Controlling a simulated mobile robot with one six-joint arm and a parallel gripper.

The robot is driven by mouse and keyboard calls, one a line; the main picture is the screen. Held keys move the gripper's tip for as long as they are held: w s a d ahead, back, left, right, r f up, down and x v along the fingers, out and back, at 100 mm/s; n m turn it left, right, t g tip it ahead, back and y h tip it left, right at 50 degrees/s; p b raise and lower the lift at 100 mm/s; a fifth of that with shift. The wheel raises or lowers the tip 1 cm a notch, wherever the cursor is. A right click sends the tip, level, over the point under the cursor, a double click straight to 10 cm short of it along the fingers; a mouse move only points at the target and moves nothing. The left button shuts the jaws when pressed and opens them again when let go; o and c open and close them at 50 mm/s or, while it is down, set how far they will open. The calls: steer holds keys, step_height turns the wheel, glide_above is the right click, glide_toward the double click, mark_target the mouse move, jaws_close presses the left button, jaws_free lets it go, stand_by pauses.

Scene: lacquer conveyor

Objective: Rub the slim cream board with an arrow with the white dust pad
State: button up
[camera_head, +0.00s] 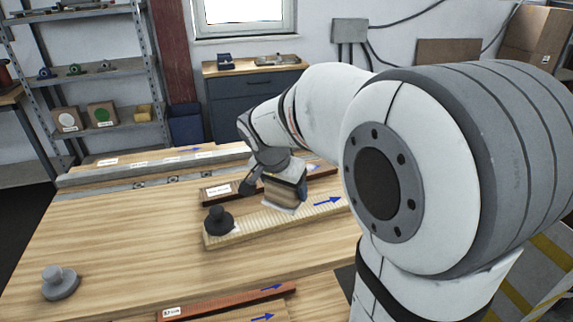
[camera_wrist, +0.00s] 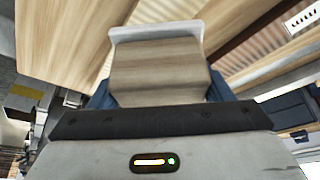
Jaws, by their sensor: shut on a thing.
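The slim cream board (camera_head: 255,225) lies slantwise on the wooden table in the head view, with a blue arrow (camera_head: 327,201) near its right part. My gripper (camera_head: 284,178) is shut on a wood-grained block with a white base, the white dust pad (camera_head: 284,197). The pad is at the middle of the board, on it or just above; I cannot tell if they touch. In the wrist view the pad (camera_wrist: 155,72) sits between blue finger parts, its white edge (camera_wrist: 155,32) at the far side. My arm hides the board's right end.
A dark knob (camera_head: 218,221) stands on the board's left end. A grey knob (camera_head: 59,281) stands on the table (camera_head: 120,255) at front left. A dark brown labelled strip (camera_head: 216,191) lies behind the board and a reddish strip (camera_head: 228,301) in front. The table's left middle is clear.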

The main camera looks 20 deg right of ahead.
steer(key=shift+r+p, duration=1.35)
steer(key=shift+r, duration=1.2)
